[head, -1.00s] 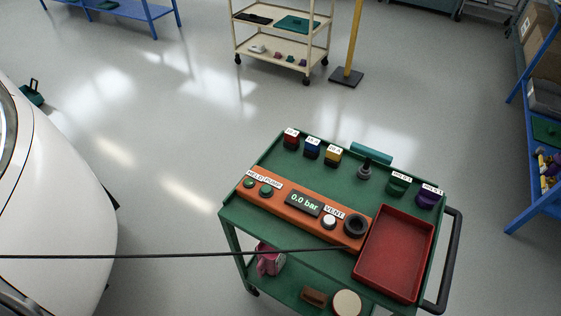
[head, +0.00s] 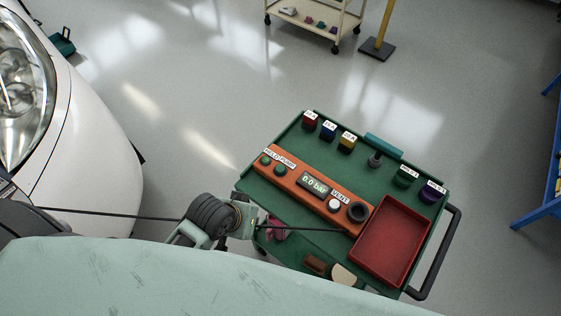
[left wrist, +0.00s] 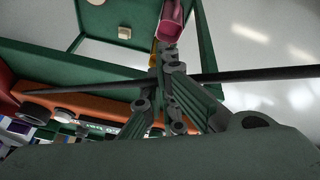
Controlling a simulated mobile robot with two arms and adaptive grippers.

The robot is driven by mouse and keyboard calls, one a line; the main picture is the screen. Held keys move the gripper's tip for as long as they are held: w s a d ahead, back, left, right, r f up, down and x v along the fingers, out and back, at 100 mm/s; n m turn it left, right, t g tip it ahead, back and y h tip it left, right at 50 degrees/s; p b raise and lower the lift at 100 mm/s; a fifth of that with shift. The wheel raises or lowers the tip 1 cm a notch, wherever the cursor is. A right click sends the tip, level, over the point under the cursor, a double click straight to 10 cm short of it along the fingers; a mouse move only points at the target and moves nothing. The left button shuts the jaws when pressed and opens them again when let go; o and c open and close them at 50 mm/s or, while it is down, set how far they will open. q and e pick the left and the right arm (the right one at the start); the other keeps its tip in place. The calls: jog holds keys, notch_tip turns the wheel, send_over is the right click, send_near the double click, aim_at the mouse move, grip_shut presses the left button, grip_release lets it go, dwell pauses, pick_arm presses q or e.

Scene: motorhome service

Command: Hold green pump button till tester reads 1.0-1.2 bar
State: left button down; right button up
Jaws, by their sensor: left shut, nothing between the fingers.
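The orange tester (head: 300,182) lies on the green cart's top, its display (head: 314,185) reading 0.0 bar. Two green buttons (head: 266,160) (head: 281,169) sit at its left end by a label that seems to read "HELD PUMP". A white button (head: 334,205) by the "VENT" label and a black round fitting (head: 357,212) are at its right end. My left gripper (head: 246,222) is just left of the cart's edge, apart from the buttons. My right gripper is not seen.
A thin dark hose or cable (head: 120,213) crosses behind my left wrist toward the tester. A red tray (head: 388,242) and several coloured parts share the cart top. A pink item (head: 276,229) is on the lower shelf. A white vehicle (head: 85,110) stands at left.

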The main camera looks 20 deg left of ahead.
pick_arm(q)
jog(key=w+d+r+n+t+h, duration=0.1)
jog(key=w+d+r+n+h, duration=0.1)
jog(key=w+r+n, duration=0.5)
jog(key=w+d+r+n+t+h+p, duration=0.1)
jog(key=w+d+r+n+h, duration=0.1)
jog(key=w+r+n, duration=0.5)
jog(key=w+n+h, duration=0.1)
jog(key=w+n, duration=0.1)
jog(key=n, duration=0.1)
jog(key=shift+w+r+n+p, duration=0.3)
jog(key=shift+r, duration=0.05)
jog(key=shift+d, duration=0.1)
jog(key=b, duration=1)
send_over(285, 174)
notch_tip(285, 174, down, 7)
jog(key=shift+r, duration=0.1)
jog(key=shift+f+p, duration=0.3)
jog(key=shift+f, duration=0.7)
